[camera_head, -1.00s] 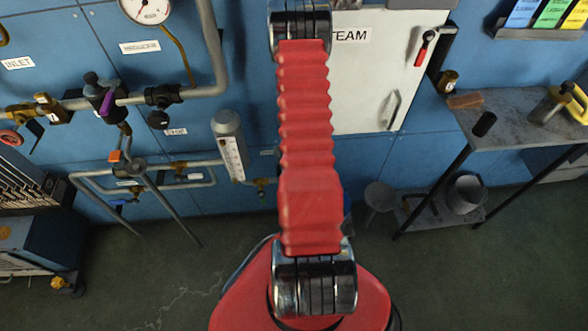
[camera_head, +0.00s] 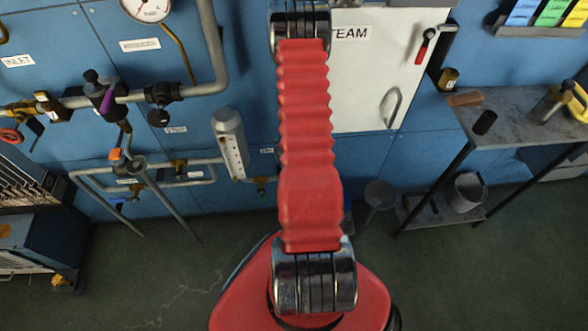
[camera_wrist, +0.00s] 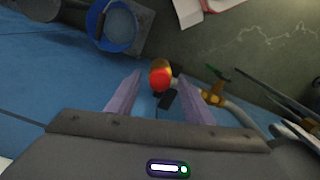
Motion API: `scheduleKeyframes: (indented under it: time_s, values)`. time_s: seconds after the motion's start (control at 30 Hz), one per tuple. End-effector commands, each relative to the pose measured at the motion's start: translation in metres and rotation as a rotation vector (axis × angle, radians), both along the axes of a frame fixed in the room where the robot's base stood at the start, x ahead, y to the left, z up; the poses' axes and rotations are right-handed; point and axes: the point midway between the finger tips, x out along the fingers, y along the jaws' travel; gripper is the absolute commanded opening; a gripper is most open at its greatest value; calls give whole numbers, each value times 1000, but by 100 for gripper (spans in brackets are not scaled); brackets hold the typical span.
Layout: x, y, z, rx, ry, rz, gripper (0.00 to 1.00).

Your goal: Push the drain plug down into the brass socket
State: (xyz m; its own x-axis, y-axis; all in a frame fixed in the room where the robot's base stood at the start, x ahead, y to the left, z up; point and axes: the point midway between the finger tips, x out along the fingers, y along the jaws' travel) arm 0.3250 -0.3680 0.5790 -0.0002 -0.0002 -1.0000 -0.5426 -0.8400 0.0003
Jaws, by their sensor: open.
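In the wrist view, the two greyish-purple fingers of my gripper (camera_wrist: 160,77) are spread apart, with nothing seen held between them. Between their tips, farther out, is a small round red-orange piece with a brass-coloured part (camera_wrist: 161,64) behind it. It may be the drain plug and its socket, but I cannot tell for sure. A dark block shows just below it. I cannot tell whether the fingers touch the red piece. In the head view my red arm covers the middle and my gripper is out of sight.
A brass valve (camera_wrist: 213,97) with a green handle and a pale pipe lies right of the fingers. A blue-rimmed round container (camera_wrist: 117,27) is at upper left. The head view shows wall pipes with valves, a steam cabinet (camera_head: 380,75), a side table (camera_head: 530,120) and open floor.

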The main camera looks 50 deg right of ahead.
Motion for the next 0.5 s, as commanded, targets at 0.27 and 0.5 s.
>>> scheduleKeyframes:
  time_s: [0.27, 0.5]
  values:
    - [0, 0, 7, 0, 0, 0, 47]
    - [1, -1, 32, -2, -1, 0, 47]
